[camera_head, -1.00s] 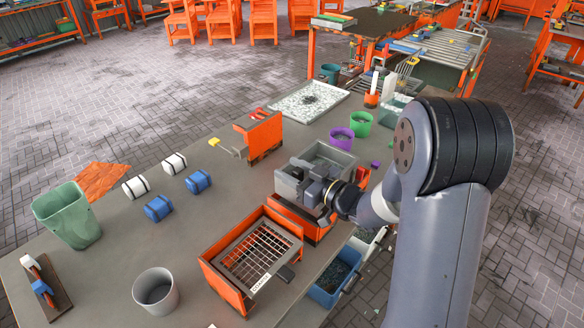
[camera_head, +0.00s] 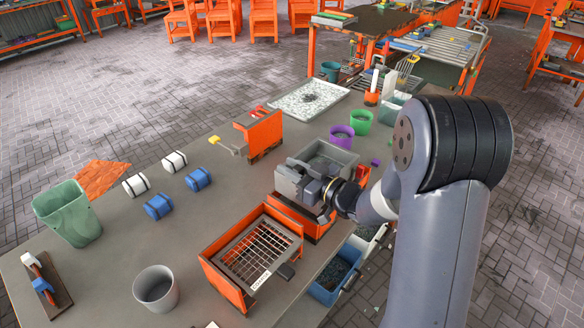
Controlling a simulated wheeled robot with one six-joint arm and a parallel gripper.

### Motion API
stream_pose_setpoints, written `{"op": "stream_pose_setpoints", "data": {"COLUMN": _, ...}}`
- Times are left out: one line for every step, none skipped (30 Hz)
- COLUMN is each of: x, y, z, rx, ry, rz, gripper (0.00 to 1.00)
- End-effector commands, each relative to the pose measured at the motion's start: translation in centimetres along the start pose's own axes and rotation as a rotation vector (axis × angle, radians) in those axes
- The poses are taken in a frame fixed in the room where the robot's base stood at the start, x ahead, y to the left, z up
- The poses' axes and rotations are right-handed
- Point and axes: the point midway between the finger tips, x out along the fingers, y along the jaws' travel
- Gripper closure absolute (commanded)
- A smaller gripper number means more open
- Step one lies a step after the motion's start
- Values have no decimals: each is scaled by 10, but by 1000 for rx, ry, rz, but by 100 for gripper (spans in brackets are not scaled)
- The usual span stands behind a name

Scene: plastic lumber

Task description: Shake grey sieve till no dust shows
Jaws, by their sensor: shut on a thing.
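The grey sieve (camera_head: 340,157) is a box-shaped tray with a dark grey inside, right of the middle of the table. My gripper (camera_head: 312,187) is shut on its near side. The sieve is over an orange stand (camera_head: 320,230); I cannot tell whether they touch. My gripper and wrist hide part of the sieve's near side. The inside is too small to tell whether dust lies there.
An orange frame with a dark grid (camera_head: 262,252) stands close in front. An upright orange panel (camera_head: 264,132) is behind left, purple (camera_head: 342,137) and green (camera_head: 361,121) pots behind right. White and blue blocks lie left.

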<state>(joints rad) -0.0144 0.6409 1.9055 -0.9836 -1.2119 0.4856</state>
Motion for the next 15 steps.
{"op": "stream_pose_setpoints", "data": {"x": 0, "y": 0, "z": 0, "rx": 0, "ry": 0, "rz": 0, "gripper": 100}}
{"op": "stream_pose_setpoints", "data": {"x": 0, "y": 0, "z": 0, "rx": 0, "ry": 0, "rz": 0, "gripper": 100}}
{"op": "stream_pose_setpoints", "data": {"x": 0, "y": 1, "z": 0, "rx": 0, "ry": 0, "rz": 0, "gripper": 100}}
{"op": "stream_pose_setpoints", "data": {"x": 0, "y": 2, "z": 0, "rx": 0, "ry": 0, "rz": 1, "gripper": 100}}
{"op": "stream_pose_setpoints", "data": {"x": 0, "y": 5, "z": 0, "rx": -1, "ry": 1, "rz": 2, "gripper": 100}}
{"op": "stream_pose_setpoints", "data": {"x": 0, "y": 11, "z": 0, "rx": -2, "ry": 2, "rz": 2, "gripper": 100}}
{"op": "stream_pose_setpoints", "data": {"x": 0, "y": 16, "z": 0, "rx": -1, "ry": 1, "rz": 3, "gripper": 100}}
{"op": "stream_pose_setpoints", "data": {"x": 0, "y": 21, "z": 0, "rx": -1, "ry": 2, "rz": 3, "gripper": 100}}
{"op": "stream_pose_setpoints", "data": {"x": 0, "y": 27, "z": 0, "rx": -2, "ry": 2, "rz": 3, "gripper": 100}}
{"op": "stream_pose_setpoints", "data": {"x": 0, "y": 32, "z": 0, "rx": -2, "ry": 3, "rz": 3, "gripper": 100}}
{"op": "stream_pose_setpoints", "data": {"x": 0, "y": 36, "z": 0, "rx": -2, "ry": 3, "rz": 3, "gripper": 100}}
{"op": "stream_pose_setpoints", "data": {"x": 0, "y": 40, "z": 0, "rx": -2, "ry": 2, "rz": 2, "gripper": 100}}
{"op": "stream_pose_setpoints", "data": {"x": 0, "y": 42, "z": 0, "rx": -1, "ry": 2, "rz": 1, "gripper": 100}}
{"op": "stream_pose_setpoints", "data": {"x": 0, "y": 44, "z": 0, "rx": -1, "ry": 1, "rz": 1, "gripper": 100}}
{"op": "stream_pose_setpoints", "data": {"x": 0, "y": 45, "z": 0, "rx": 0, "ry": 1, "rz": 0, "gripper": 100}}
